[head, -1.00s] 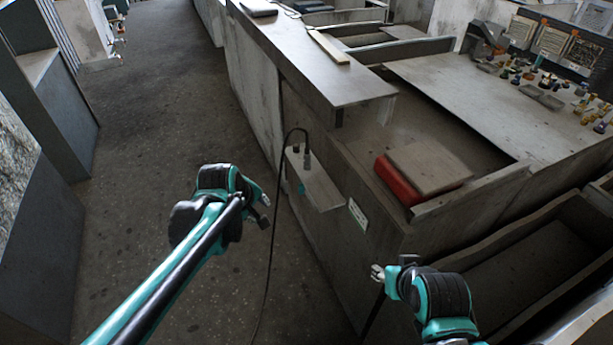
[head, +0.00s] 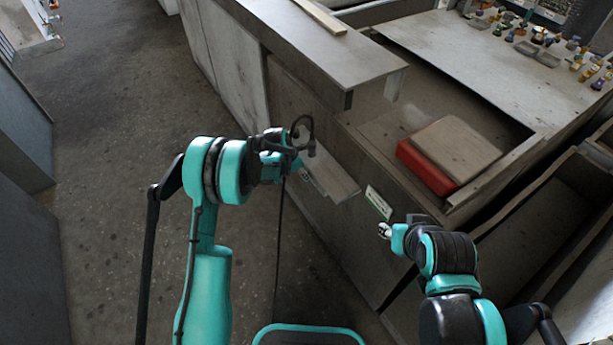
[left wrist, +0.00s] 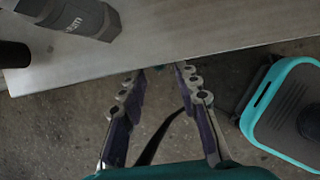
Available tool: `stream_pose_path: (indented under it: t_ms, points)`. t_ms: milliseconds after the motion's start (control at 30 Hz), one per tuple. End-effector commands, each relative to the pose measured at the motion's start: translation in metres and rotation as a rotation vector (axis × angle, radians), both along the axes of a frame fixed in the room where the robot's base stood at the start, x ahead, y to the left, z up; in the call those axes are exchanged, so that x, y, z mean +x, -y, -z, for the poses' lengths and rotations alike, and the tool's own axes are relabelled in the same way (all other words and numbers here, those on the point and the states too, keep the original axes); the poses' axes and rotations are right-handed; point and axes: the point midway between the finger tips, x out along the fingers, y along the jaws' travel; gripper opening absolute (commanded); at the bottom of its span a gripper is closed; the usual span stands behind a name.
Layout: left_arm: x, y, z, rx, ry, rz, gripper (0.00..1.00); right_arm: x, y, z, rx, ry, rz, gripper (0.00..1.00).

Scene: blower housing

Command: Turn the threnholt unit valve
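A narrow grey shelf-like unit (head: 332,178) juts from the bench side, with a black hose looping above it. My left gripper (head: 303,168) is at its left end in the head view and partly covers it. In the left wrist view my left gripper (left wrist: 161,70) is open, fingers apart, tips by the edge of a pale grey surface (left wrist: 190,35). A dark grey block with lettering (left wrist: 75,17) stands on that surface. A small bluish bit shows between the fingertips; I cannot tell whether it is the valve. My right gripper (head: 385,230) is near the bench side, away from the unit.
A green-and-white label (head: 378,203) is on the bench side. A red block with a wooden top (head: 428,170) lies in the bench recess. Several small bottles (head: 545,38) stand on the far worktop. The floor (head: 110,130) at left is clear.

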Motion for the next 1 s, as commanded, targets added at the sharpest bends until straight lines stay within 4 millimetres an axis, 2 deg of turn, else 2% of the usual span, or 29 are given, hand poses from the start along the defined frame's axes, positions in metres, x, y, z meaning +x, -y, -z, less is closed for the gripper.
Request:
stream_pose_path:
  t_ms: [33,100,300,433,700,800,833,1000]
  points:
    - [0.003,0.003,0.012,0.000,0.000,0.001,0.32,0.000,0.000,0.007,0.000,0.000,0.000,0.40]
    - [0.006,0.006,0.024,0.001,0.001,0.001,0.32,0.000,0.000,0.012,0.000,0.000,0.000,0.40]
    - [0.014,0.014,0.048,0.001,0.001,0.001,0.32,0.000,0.000,0.022,0.000,0.000,0.000,0.40]
    - [0.016,0.016,0.054,0.001,0.001,0.001,0.32,0.000,0.000,0.024,0.000,0.000,0.000,0.40]
    - [0.017,0.016,0.054,0.001,0.001,0.001,0.32,0.000,0.000,0.023,0.000,0.000,0.000,0.40]
    - [0.017,0.016,0.054,0.001,0.001,0.001,0.06,0.000,0.000,0.024,0.000,0.000,0.000,0.40]
    - [0.017,0.016,0.054,0.001,0.001,0.001,0.00,0.000,0.000,0.024,0.000,0.000,0.000,0.40]
    - [0.017,0.016,0.054,0.001,0.002,0.002,0.00,0.000,0.000,0.024,0.000,0.000,0.000,0.40]
